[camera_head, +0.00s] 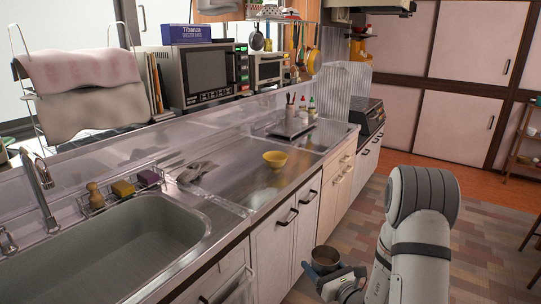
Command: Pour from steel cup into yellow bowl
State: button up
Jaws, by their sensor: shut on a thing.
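The yellow bowl (275,159) stands upright on the steel counter, to the right of the sink. The steel cup (325,257) is at the bottom of the view, in front of the cabinets and lower than the counter top. My gripper (328,272) is shut on the cup, which looks about upright. The cup's contents cannot be made out. The cup is apart from the bowl, nearer to me and to its right. The fingertips are partly hidden by the cup and the gripper body.
The sink (120,255) with its faucet (40,185) is at the left. A wire rack (120,192) with sponges sits behind it. A grey cloth (197,172) lies left of the bowl. A dark tray (290,130) with bottles stands behind. The counter around the bowl is clear.

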aim_at(275, 163)
jog(key=i, duration=0.85)
jog(key=z, duration=0.05)
